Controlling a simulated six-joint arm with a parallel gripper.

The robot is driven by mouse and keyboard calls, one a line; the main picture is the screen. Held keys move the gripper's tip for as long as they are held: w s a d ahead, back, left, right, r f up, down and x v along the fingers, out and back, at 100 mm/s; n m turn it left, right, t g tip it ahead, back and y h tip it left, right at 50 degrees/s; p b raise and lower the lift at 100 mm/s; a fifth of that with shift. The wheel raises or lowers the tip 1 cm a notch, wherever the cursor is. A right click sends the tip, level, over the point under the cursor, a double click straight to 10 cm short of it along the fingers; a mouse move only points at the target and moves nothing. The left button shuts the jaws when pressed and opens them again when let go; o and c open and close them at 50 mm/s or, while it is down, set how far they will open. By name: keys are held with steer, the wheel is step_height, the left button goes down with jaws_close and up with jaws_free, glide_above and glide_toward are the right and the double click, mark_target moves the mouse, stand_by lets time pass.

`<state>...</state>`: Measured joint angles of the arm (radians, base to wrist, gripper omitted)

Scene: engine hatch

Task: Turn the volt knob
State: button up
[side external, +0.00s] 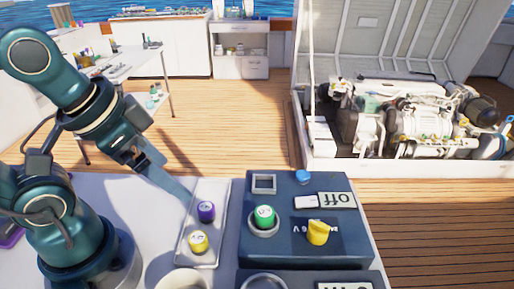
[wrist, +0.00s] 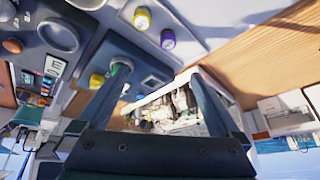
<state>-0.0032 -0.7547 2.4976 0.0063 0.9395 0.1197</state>
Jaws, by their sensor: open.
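The yellow knob (side external: 318,232) stands on the dark blue panel (side external: 285,251), beside lettering that is partly hidden by it. I take it for the volt knob, but the lettering is too small to read fully. It also shows in the wrist view (wrist: 97,80), left of my left finger. My gripper (side external: 172,182) is open and empty. In the side view it is above the left side of the grey tray, left of the panel and apart from the knob. Its two spread fingers fill the middle of the wrist view (wrist: 160,77).
The grey tray (side external: 208,255) holds a purple piece (side external: 206,211) and a yellow piece (side external: 198,241). An open engine hatch (side external: 400,168) lies behind.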

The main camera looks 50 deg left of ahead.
steer(key=shift+w+d+r+n, duration=0.15)
steer(key=shift+w+n, duration=0.2)
steer(key=shift+n, duration=0.45)
steer(key=c, duration=0.4)
steer(key=w+d+r+n+h, duration=0.1)
steer(key=w+d+r+n, duration=0.25)
steer(key=n, duration=0.45)
steer(key=shift+c, duration=0.2)
steer(key=n+g+h, duration=0.4)
steer(key=n, duration=0.6)
glide_above(317, 222)
steer(key=a, duration=0.3)
step_height(317, 222, down, 6)
steer(key=f, duration=0.1)
steer(key=d+f+g, duration=0.1)
steer(key=f, duration=0.1)
steer(key=shift+f, duration=0.25)
steer(key=shift+y, duration=0.3)
steer(key=shift+x, duration=2.45)
steer(key=shift+d, duration=0.1)
steer(key=shift+c, duration=0.3)
